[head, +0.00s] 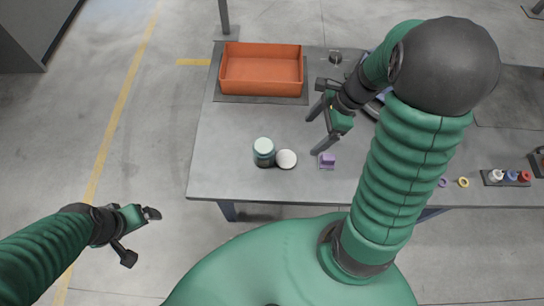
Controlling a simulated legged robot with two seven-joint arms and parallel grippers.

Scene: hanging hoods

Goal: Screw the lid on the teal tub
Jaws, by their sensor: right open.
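The teal tub (263,155) stands upright on the grey table near its front edge, with a pale round top facing up. I cannot tell whether that top is its open mouth or a cover. A white round lid (287,159) lies flat close beside it on the right; I cannot tell whether they touch. My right gripper (315,131) is open and empty above the table, to the right of and behind the lid, its fingers pointing left. My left gripper (141,237) is open and empty, off the table's left side over the floor.
An orange bin (262,87) stands on a dark mat at the back left. A small purple block (327,160) is right of the lid. Rings (463,182) and a rack of coloured pieces (507,183) are at the right. The table's left front is clear.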

